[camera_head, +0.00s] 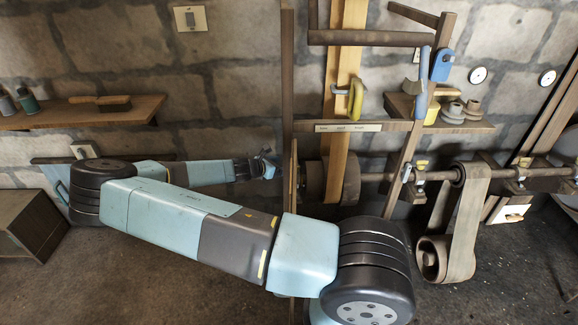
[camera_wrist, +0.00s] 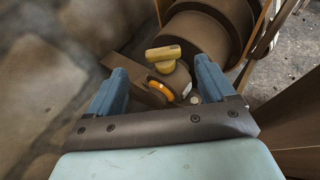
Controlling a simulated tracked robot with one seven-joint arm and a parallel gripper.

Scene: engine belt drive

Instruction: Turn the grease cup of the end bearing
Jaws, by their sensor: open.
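In the wrist view, the grease cup (camera_wrist: 163,53) has a yellow wing-shaped top. It sits on the brown block of the end bearing (camera_wrist: 180,80), with an orange ring (camera_wrist: 160,92) beside it. My gripper (camera_wrist: 161,70) is open, its two blue fingers spread to the left and right of the cup. No contact between fingers and cup is visible. In the head view, my gripper (camera_head: 267,165) is at the left end of the shaft (camera_head: 382,177), just left of an upright post. The end bearing and its cup are too small or covered to make out there.
Large brown pulleys (camera_wrist: 205,32) lie close beyond the cup, and also show in the head view (camera_head: 343,178). A dark upright post (camera_head: 288,100) stands close to my gripper. Other bearings with yellow cups (camera_head: 421,164) and a belt (camera_head: 466,220) are farther right.

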